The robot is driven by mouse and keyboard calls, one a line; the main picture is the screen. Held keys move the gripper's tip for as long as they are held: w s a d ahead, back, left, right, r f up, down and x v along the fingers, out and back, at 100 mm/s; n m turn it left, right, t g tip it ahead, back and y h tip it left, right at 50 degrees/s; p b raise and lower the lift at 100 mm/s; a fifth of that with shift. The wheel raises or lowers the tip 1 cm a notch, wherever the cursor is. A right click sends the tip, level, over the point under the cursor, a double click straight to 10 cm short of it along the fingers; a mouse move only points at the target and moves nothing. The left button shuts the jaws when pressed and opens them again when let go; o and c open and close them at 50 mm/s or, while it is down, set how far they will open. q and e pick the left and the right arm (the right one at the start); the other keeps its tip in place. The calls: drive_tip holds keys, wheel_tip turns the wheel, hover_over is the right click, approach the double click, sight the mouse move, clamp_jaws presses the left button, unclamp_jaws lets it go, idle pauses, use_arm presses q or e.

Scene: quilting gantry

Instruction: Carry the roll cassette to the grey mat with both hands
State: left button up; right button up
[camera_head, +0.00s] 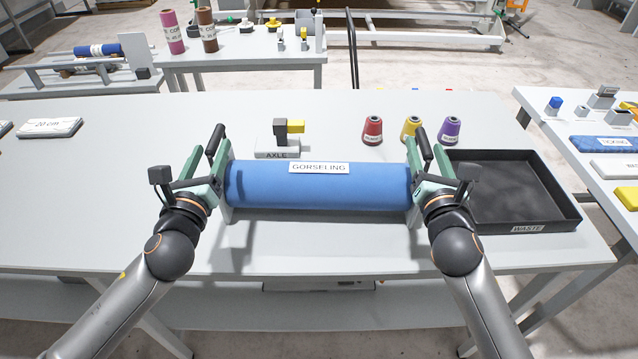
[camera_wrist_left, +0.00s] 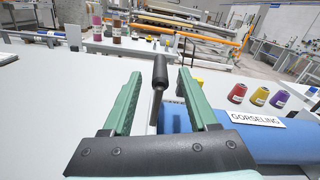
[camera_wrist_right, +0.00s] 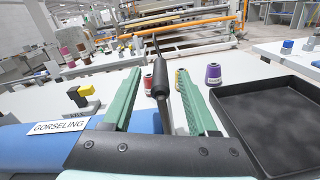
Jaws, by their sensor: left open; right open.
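The roll cassette is a blue roll (camera_head: 318,188) labelled GORSELING, lying left to right on the table, with a pale end plate and a black handle at each end. My left gripper (camera_head: 208,160) is at its left end, open, with the left handle (camera_wrist_left: 159,75) between its fingers, gaps showing on both sides. My right gripper (camera_head: 427,160) is at the right end, open, with the right handle (camera_wrist_right: 158,83) between its fingers and no visible grip. The blue roll also shows in both wrist views. I cannot make out a grey mat.
A black WASTE tray (camera_head: 510,190) stands close right of the cassette. Behind it are an AXLE block (camera_head: 280,148) and red (camera_head: 372,130), yellow (camera_head: 411,127) and purple (camera_head: 449,130) cones. The table's left side is mostly clear, with a 20 cm block (camera_head: 50,128).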

sight(214, 142)
use_arm(q)
drive_tip(key=shift+w+d, duration=0.1)
drive_tip(key=shift+w, duration=1.7)
use_arm(e)
drive_tip(key=shift+w, duration=1.8)
use_arm(q)
clamp_jaws()
use_arm(e)
clamp_jaws()
use_arm(q)
drive_tip(key=shift+r, duration=0.3)
use_arm(e)
drive_tip(key=shift+r, duration=0.3)
